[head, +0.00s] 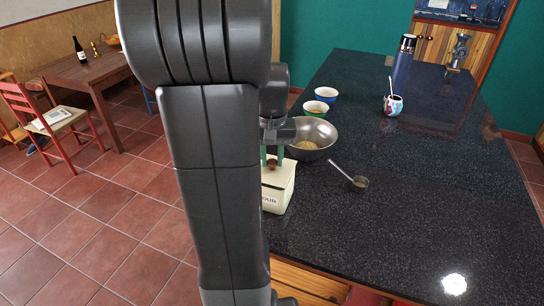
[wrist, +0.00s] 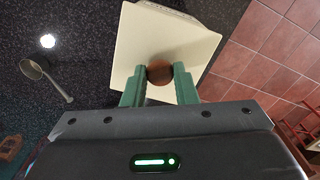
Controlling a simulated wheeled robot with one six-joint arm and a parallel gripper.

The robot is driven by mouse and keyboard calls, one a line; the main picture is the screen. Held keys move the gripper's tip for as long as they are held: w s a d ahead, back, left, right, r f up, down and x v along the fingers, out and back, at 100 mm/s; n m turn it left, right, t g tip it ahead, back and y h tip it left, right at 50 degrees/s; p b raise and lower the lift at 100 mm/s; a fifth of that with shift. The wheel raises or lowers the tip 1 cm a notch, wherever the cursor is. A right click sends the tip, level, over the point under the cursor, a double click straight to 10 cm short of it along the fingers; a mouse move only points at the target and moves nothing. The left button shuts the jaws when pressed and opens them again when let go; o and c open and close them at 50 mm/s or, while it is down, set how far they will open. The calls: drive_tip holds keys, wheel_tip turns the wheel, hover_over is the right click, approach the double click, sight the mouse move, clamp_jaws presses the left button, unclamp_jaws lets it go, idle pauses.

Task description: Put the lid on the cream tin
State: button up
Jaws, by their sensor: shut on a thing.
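The cream tin (head: 274,197) stands upright near the left edge of the dark counter, its lettering partly hidden behind my arm. Its square cream lid (head: 285,172) is directly over the tin's top; I cannot tell whether it is fully seated or slightly above the rim. In the wrist view the lid (wrist: 146,45) fills the upper middle and hides the tin's opening. My gripper (wrist: 159,73) has green fingers shut on the lid's round brown knob. In the head view my gripper (head: 272,161) points down over the tin, partly behind my arm.
A metal scoop (head: 359,182) lies to the right. A patterned cup (head: 393,105) stands farther back. The right-front counter is clear.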

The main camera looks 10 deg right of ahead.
drive_tip(key=shift+f, duration=0.65)
idle(0.6)
drive_tip(key=o, duration=1.5)
drive_tip(key=shift+r+p, duration=2.75)
drive_tip(key=shift+r, duration=0.8)
clamp_jaws()
